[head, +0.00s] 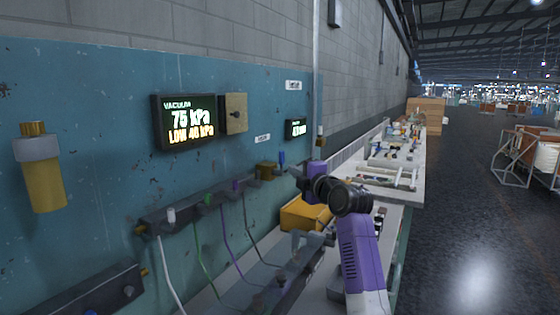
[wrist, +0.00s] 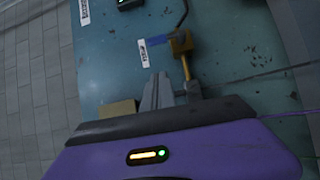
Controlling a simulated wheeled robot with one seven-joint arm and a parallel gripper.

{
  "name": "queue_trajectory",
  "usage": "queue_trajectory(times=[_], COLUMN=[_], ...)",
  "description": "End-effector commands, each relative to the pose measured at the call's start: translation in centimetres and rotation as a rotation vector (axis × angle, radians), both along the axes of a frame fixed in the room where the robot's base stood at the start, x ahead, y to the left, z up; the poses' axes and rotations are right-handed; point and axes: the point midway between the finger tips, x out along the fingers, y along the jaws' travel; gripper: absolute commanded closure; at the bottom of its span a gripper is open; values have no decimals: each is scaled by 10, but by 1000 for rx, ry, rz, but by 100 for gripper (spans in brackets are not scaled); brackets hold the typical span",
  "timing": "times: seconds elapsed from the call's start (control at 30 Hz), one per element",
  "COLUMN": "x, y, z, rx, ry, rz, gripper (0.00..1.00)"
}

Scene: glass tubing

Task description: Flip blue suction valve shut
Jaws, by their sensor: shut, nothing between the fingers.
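The blue suction valve's handle (head: 282,157) stands upright beside a small brass valve body (head: 267,171) on the teal wall panel in the head view. In the wrist view the blue handle (wrist: 158,41) points left from the brass body (wrist: 180,45), beside a white label. My gripper (head: 292,170) is close to the valve, on its right in the head view. In the wrist view its grey fingers (wrist: 158,84) are shut and empty, below the blue handle with a small gap in the picture. Whether they touch anything is unclear.
A dark manifold (head: 188,208) with white, green and purple valves and thin tubes runs along the panel. A vacuum display (head: 187,122) reads 75 kPa, LOW 40 kPa. A yellow bin (head: 303,214) sits below my wrist. The workbench (head: 405,186) recedes behind my arm.

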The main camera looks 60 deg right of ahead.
Motion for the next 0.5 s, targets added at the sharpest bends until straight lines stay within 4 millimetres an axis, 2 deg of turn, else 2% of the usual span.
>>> queue_trajectory(times=[0.5], x=[3], y=[-1], z=[0], rx=[-29], ry=[17], rz=[0], gripper=[100])
